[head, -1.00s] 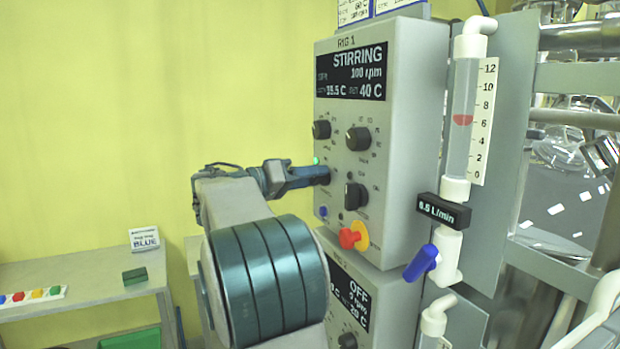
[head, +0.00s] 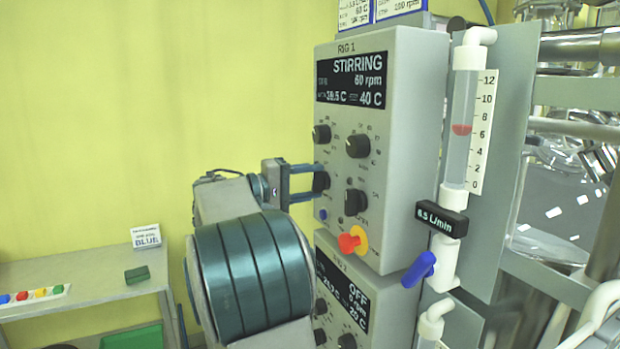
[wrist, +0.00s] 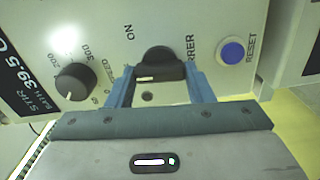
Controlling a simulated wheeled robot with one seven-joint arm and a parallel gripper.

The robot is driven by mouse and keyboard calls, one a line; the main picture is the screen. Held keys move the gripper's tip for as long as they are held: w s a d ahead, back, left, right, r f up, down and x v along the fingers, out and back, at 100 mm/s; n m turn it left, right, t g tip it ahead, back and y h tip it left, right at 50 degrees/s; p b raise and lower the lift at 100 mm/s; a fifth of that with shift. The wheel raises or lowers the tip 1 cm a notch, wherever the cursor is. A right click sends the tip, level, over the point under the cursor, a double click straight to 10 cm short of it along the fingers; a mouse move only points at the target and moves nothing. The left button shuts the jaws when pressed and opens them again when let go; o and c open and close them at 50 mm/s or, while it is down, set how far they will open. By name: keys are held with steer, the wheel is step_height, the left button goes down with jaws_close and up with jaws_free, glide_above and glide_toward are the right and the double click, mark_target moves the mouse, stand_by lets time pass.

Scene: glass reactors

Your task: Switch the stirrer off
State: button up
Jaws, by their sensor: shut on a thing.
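The stirrer switch is a black knob (wrist: 158,60) on the front of the upper grey control box (head: 420,130), marked ON and partly "STIRRER" in the wrist view. My gripper (wrist: 160,74) is shut on this knob, one blue finger on each side. In the head view my gripper (head: 318,181) reaches the box from the left, its two fingers one above the other at the knob (head: 322,181). The display (head: 352,80) reads STIRRING, 60 rpm. A speed knob (wrist: 75,82) is left of my fingers in the wrist view.
A blue RESET button (wrist: 231,51) is close to my right finger in the wrist view. A red emergency knob (head: 349,242) and other black knobs (head: 357,146) are near. A flow tube (head: 462,125) with a blue valve handle (head: 420,269) stands right.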

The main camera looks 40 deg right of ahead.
steer(key=shift+n, duration=0.7)
steer(key=o, duration=1)
steer(key=b+v, duration=0.2)
steer(key=v, duration=1.2)
steer(key=shift+f, duration=0.1)
